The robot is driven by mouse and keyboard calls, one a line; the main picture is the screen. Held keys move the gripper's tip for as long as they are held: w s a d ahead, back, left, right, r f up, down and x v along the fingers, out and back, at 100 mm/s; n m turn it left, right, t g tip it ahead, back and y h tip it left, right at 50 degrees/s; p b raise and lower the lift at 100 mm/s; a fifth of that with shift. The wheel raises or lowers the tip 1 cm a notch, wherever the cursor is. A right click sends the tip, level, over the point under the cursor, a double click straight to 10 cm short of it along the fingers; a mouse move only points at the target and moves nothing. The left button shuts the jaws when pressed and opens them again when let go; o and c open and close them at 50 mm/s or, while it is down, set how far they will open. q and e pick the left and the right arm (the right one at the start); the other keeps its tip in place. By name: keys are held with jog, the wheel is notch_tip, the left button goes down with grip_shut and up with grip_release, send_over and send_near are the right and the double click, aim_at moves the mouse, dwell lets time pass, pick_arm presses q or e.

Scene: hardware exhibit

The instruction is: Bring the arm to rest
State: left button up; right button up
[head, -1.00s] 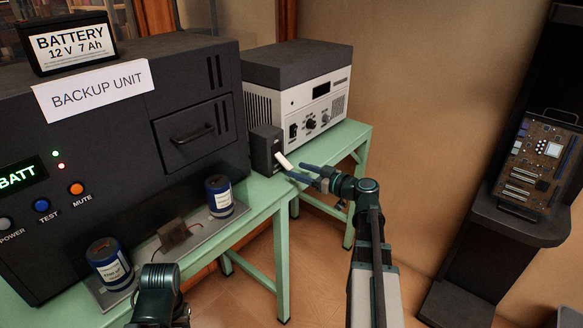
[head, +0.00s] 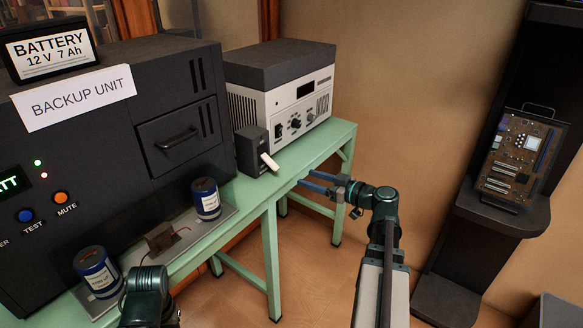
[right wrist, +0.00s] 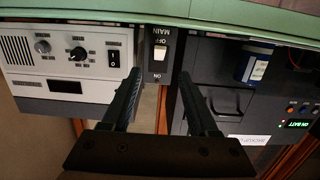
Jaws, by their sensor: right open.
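My right gripper (head: 306,178) is open and empty, in the air off the front edge of the green table (head: 318,156). Its two fingers point left, toward a small dark switch box (head: 251,152) with a white lever (head: 269,162), and there is a gap between them. In the right wrist view, which is upside down, the gripper (right wrist: 160,88) shows its spread fingers with nothing between them. Beyond them is the switch box (right wrist: 157,72), marked MAIN, OFF and ON. A joint of my left arm shows at the bottom of the head view; its gripper is out of view.
A grey-white instrument (head: 290,118) and the black backup unit (head: 105,120) stand on the table. Two blue cylinders (head: 206,200) (head: 97,272) stand on a metal plate. A dark stand (head: 490,212) with a circuit board (head: 520,158) is at right. Floor between is clear.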

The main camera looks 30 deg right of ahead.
jog(key=a+f+g, duration=0.4)
jog(key=a+f, duration=0.2)
jog(key=a, duration=0.3)
jog(key=a+f+g, duration=0.4)
jog(key=a+f, duration=0.1)
jog(key=a, duration=0.3)
jog(key=s+a+f+m+g+h, duration=0.4)
jog(key=s+a+f+g+h, duration=0.2)
jog(key=s+a+f, duration=0.3)
jog(key=s+a+r+n+p, duration=0.1)
jog(key=s+a+r+p, duration=0.1)
jog(key=r+p, duration=0.5)
jog(key=s+a+r+n+g+h+p, duration=0.1)
jog(key=a+r+p, duration=0.4)
jog(key=r+p, duration=0.2)
jog(key=s+a+r+n+p, duration=0.1)
jog(key=s+a+r+p, duration=0.1)
jog(key=a+r+p, duration=0.2)
notch_tip(320, 180, up, 4)
jog(key=p, duration=0.2)
jog(key=shift+s+a+f+h+p, duration=0.2)
jog(key=shift+s+h+p, duration=0.1)
jog(key=shift+p, duration=0.1)
